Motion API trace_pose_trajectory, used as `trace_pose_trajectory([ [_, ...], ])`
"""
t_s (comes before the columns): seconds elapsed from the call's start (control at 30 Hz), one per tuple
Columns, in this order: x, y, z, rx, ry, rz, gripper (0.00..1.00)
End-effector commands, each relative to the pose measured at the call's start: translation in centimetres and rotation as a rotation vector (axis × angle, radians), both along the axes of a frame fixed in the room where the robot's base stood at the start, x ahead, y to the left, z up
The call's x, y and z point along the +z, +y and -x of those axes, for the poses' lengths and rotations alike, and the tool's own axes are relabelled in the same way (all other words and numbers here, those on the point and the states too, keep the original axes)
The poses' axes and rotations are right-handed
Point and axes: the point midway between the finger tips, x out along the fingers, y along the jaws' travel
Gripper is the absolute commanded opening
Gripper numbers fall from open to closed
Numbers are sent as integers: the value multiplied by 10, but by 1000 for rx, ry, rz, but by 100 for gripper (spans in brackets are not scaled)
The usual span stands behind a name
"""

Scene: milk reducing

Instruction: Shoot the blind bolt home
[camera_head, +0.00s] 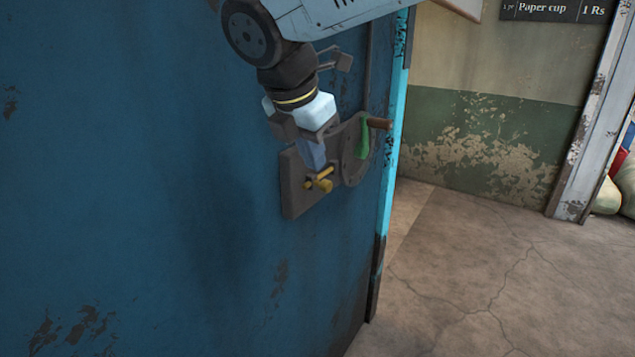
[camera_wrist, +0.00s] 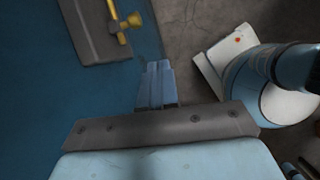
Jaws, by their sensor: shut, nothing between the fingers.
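A dark metal lock plate (camera_head: 298,195) is fixed to the blue door near its edge. A brass bolt knob (camera_head: 322,182) stands out from the plate; the knob (camera_wrist: 130,22) also shows in the wrist view at the upper left. A round dark plate with a green lever (camera_head: 363,140) and a brown rod (camera_head: 380,124) sits to the right, close to the door edge. My gripper (camera_head: 314,158) is in front of the lock, just above the brass knob. In the wrist view its fingers (camera_wrist: 157,68) are together and empty, apart from the knob. My gripper hides part of the lock.
The blue door (camera_head: 150,180) fills the left, its light blue edge (camera_head: 390,150) beside an open gap. Cracked floor (camera_head: 480,270) is clear to the right. A peeling wall (camera_head: 480,130), a worn post (camera_head: 590,130) and sacks (camera_head: 607,195) stand beyond.

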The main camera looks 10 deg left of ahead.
Motion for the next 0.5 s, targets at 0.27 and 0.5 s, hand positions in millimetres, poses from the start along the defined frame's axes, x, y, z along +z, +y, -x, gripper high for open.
trace_pose_trajectory([
  [0.27,-1,33,14,168,7,74,0],
  [0.5,-1,33,14,173,7,76,0],
])
